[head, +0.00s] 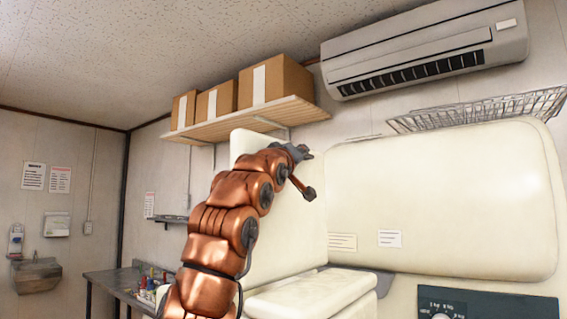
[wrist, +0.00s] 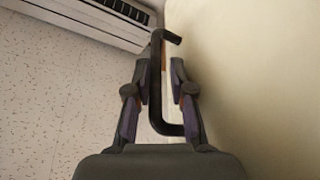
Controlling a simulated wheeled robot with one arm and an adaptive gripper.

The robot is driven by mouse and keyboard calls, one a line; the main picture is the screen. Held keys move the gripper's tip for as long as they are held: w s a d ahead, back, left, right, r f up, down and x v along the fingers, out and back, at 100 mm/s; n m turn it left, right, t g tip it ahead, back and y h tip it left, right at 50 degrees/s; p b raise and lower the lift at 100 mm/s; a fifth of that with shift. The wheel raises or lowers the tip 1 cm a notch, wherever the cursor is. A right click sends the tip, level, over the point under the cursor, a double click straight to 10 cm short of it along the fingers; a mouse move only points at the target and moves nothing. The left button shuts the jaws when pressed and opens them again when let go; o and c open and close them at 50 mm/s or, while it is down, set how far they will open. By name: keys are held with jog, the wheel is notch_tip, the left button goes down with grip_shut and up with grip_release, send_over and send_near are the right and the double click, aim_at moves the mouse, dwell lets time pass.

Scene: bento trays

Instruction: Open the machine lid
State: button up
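A cream machine has an upright cream panel (head: 285,225), apparently its lid, behind my arm in the head view. Its lower body (head: 310,297) shows below the panel. A dark bar handle (wrist: 156,90) runs along a cream surface (wrist: 255,90) in the wrist view. My gripper (wrist: 157,68) is open, with one finger on each side of the handle and a visible gap to it. In the head view my gripper (head: 302,153) is at the panel's upper right edge. My arm hides part of the panel.
A large cream rounded unit (head: 440,200) stands to the right, with a dark control panel (head: 487,305) below. A shelf (head: 235,122) with boxes and an air conditioner (head: 425,52) are above. A wire rack (head: 480,110) and a metal counter (head: 115,285) are nearby.

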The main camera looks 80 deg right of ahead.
jog(key=shift+v, duration=0.75)
jog(key=v, duration=0.8)
jog(key=shift+a, duration=0.3)
jog(key=shift+w+a+f, duration=0.2)
jog(key=shift+a+f, duration=0.1)
jog(key=shift+f, duration=0.05)
dwell(0.5)
jog(key=b+v, duration=0.7)
jog(key=v, duration=0.1)
jog(key=shift+w+a+f+b, duration=0.15)
jog(key=shift+w+a+b, duration=0.1)
jog(key=shift+a+b, duration=0.1)
dwell(0.6)
jog(key=shift+c, duration=0.4)
